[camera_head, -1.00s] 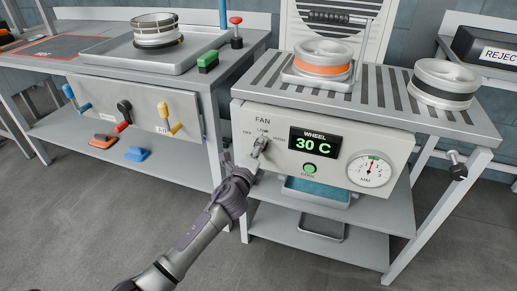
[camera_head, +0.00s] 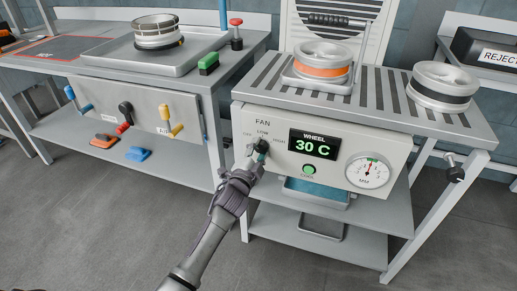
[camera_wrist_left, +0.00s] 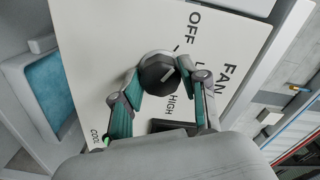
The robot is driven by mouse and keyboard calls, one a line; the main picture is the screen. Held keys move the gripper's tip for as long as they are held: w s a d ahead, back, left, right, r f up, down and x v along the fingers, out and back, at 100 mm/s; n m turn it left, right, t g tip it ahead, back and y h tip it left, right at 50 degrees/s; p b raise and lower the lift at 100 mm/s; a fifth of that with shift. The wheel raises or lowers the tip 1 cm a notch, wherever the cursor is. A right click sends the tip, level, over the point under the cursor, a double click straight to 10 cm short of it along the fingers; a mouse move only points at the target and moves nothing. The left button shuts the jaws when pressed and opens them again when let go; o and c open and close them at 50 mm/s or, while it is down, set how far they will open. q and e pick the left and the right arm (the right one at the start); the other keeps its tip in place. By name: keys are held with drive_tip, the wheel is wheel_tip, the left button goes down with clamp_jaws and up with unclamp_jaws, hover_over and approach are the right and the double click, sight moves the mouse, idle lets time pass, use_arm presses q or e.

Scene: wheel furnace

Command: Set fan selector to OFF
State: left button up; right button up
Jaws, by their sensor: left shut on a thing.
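The fan selector is a dark round knob (camera_head: 261,146) on the left of the white control panel (camera_head: 276,166), under the word FAN. In the left wrist view the knob (camera_wrist_left: 158,70) has a small pale mark, which appears to point toward the HIGH side; its exact setting is hard to tell. OFF, LOW and HIGH labels are printed around it. My left gripper (camera_head: 258,155) is at the panel. In the wrist view its teal fingers (camera_wrist_left: 160,88) are shut on the knob, one on each side. My right gripper is not in view.
A display (camera_head: 314,144) reads WHEEL 30 C, with a green COOL button (camera_head: 308,170) and a round dial (camera_head: 368,172) beside it. An orange-banded wheel (camera_head: 322,62) sits on the slatted top above. A bench with colored levers (camera_head: 170,112) stands to the left.

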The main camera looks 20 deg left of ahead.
use_arm(q)
drive_tip(key=shift+f+n, duration=0.1)
drive_tip(key=shift+n, duration=0.4)
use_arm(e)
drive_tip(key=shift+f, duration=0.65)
use_arm(q)
drive_tip(key=o, duration=1.1)
drive_tip(key=shift+s, duration=0.1)
drive_tip(key=s, duration=1.2)
drive_tip(key=shift+a, duration=0.2)
drive_tip(key=shift+w, duration=0.1)
